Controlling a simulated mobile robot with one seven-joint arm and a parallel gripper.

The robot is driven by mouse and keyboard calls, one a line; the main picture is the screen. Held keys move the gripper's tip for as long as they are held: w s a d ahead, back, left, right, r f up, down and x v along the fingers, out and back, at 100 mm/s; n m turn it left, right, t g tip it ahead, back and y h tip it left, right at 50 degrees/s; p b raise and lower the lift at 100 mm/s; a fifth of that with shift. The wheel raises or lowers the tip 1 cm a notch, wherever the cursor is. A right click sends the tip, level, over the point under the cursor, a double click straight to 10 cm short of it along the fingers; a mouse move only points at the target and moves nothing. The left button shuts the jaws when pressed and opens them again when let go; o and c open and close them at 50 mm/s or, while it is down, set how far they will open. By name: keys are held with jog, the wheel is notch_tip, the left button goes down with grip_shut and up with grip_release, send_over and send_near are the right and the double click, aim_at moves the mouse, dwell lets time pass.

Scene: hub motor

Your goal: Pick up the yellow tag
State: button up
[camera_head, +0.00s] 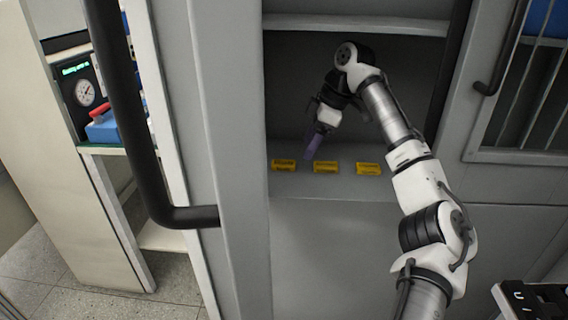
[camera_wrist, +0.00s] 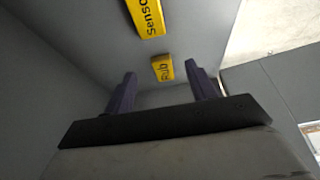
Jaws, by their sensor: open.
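Three yellow tags with dark print sit in a row along the front of the cabinet's lower shelf in the head view: a left one (camera_head: 283,165), a middle one (camera_head: 325,167) and a right one (camera_head: 368,168). I cannot tell which one the task means. My gripper (camera_head: 308,156), with purple fingers, points down just above the row, between the left and middle tags. In the wrist view its fingers (camera_wrist: 160,70) are apart with nothing held. One tag reading "Rub" (camera_wrist: 162,67) appears between the fingertips, and another reading "Senso" (camera_wrist: 147,17) is cut off at the top.
Grey cabinet walls enclose the shelf (camera_head: 290,190), with an upper shelf (camera_head: 355,25) above. An open door with a long black handle (camera_head: 148,130) stands at left. A gauge (camera_head: 85,93) and a blue-and-red item (camera_head: 104,125) are farther left. A barred door (camera_head: 525,95) is at right.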

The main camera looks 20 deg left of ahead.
send_near(277, 162)
jog(key=x, duration=0.2)
jog(key=shift+f, duration=0.45)
jog(key=x, duration=0.5)
jog(key=shift+s+a, duration=0.1)
jog(key=shift+a, duration=0.25)
jog(key=shift+f+p, duration=0.15)
jog(key=shift+p, duration=0.35)
jog(key=c, duration=1.1)
jog(key=shift+o, duration=0.2)
jog(key=shift+b, duration=0.35)
